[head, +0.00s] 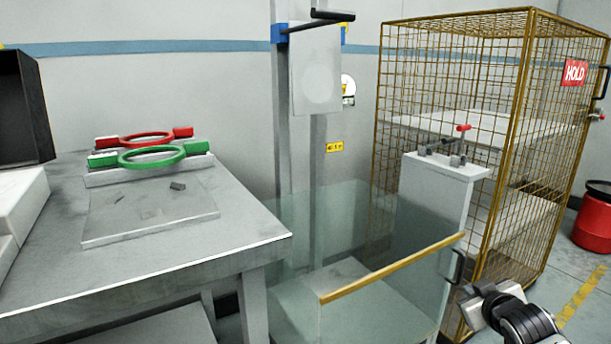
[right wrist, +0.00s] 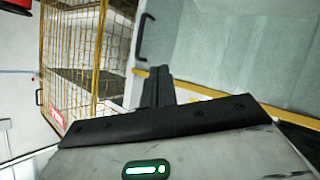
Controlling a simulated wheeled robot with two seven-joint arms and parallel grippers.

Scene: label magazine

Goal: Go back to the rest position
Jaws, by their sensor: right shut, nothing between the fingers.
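My right gripper (head: 478,296) is at the lower right of the head view, in front of the glass-sided enclosure and the cage. In the right wrist view its dark fingers (right wrist: 157,86) are together, with nothing between them. Beyond them that view shows the glass panel and the wire cage, turned on their side. I see no object in contact with the fingers. My left gripper is not in the head view.
A grey table (head: 235,222) at left carries a red ring (head: 147,138) and a green ring (head: 152,156) with handles. A glass enclosure with a yellow rail (head: 392,268) stands mid-right. A wire cage (head: 487,80) with a red HOLD sign (head: 575,72) is behind; a red drum (head: 596,222) stands far right.

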